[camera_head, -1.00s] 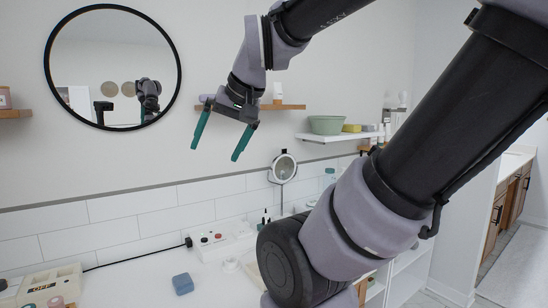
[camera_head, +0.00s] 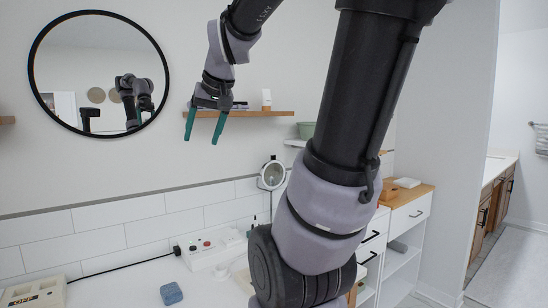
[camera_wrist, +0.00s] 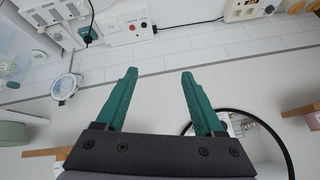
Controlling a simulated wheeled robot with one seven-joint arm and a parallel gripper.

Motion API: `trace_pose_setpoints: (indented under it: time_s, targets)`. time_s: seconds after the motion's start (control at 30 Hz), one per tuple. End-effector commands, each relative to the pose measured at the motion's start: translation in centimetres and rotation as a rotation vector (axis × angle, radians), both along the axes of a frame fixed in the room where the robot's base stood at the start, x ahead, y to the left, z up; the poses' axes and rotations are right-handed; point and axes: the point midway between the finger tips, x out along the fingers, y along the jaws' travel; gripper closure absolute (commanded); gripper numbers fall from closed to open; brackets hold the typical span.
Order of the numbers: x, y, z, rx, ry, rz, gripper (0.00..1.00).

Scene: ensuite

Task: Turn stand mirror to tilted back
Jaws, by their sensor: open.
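My gripper (camera_head: 204,142) is open and empty, with two green fingers pointing down. It is above and to the left of the stand mirror, in front of the wall shelf, apart from the mirror. In the wrist view my gripper (camera_wrist: 158,75) has its fingers spread with nothing between them.
A large round wall mirror (camera_head: 33,75) hangs at left. A wooden shelf (camera_head: 262,114) is behind my gripper. On the counter are a white switch box (camera_head: 208,252), a blue block (camera_head: 171,293) and an OFF panel (camera_head: 38,293). Drawers (camera_head: 408,214) stand at right.

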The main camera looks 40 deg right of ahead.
Motion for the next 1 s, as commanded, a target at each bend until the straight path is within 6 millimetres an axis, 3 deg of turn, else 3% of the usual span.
trace_pose_setpoints:
  time_s: [0.03, 0.1, 0.27, 0.37, 0.5, 0.63, 0.8, 0.9, 1.0]
  targets:
    - [2.7, -1.5, 0.2, -0.029, 0.012, 0.004, 0.30]
    - [6.0, -3.3, 0.5, -0.069, 0.019, 0.031, 0.30]
    - [13.1, -8.7, 0.3, -0.133, 0.028, 0.093, 0.30]
    - [17.1, -12.9, -0.4, -0.155, 0.023, 0.130, 0.30]
    - [21.7, -20.1, -1.8, -0.172, -0.002, 0.170, 0.30]
    - [24.6, -28.1, -3.4, -0.181, -0.047, 0.191, 0.30]
    - [25.9, -37.9, -5.4, -0.192, -0.121, 0.191, 0.30]
    - [25.7, -42.3, -6.2, -0.202, -0.158, 0.183, 0.30]
    - [25.4, -45.0, -6.6, -0.210, -0.182, 0.177, 0.30]
